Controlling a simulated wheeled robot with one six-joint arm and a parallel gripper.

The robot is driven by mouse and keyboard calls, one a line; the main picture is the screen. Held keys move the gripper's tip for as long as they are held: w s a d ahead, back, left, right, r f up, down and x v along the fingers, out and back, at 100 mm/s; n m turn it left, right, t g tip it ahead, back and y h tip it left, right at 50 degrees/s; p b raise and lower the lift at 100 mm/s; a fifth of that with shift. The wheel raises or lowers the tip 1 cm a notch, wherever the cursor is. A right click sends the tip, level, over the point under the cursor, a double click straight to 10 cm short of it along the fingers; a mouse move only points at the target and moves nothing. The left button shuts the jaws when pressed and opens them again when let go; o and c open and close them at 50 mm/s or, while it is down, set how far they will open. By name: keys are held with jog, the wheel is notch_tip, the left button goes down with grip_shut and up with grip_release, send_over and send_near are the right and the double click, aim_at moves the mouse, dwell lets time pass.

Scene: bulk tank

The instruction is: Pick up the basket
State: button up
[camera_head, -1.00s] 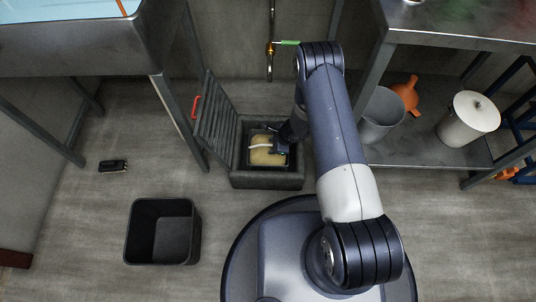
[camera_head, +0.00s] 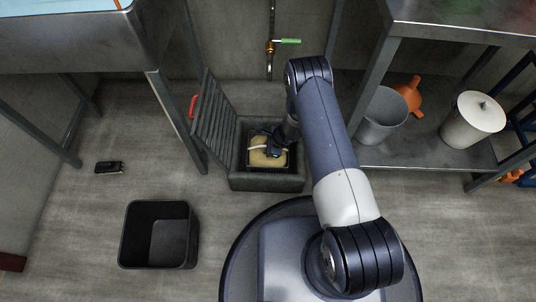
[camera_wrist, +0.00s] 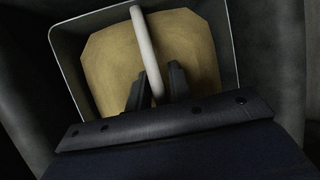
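The basket (camera_wrist: 228,45) is a dark square container with a pale rim, a white handle (camera_wrist: 143,38) arching over it and a tan bottom or contents. In the head view, the basket (camera_head: 284,158) sits down inside the open grey floor box (camera_head: 266,181). My gripper (camera_head: 272,150) reaches into the box over the basket. In the wrist view, the two dark fingers of my gripper (camera_wrist: 157,88) stand apart on either side of the white handle, with a gap showing on the left. The fingertips' depth against the handle is hard to judge.
A slatted lid (camera_head: 213,120) with a red handle stands raised left of the box. A black bin (camera_head: 160,235) is on the floor at front left. A steel shelf (camera_head: 430,150) bears a grey bucket (camera_head: 382,120) and a white pot (camera_head: 472,118). Floor between is clear.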

grip_shut()
jog(key=shift+r, duration=0.1)
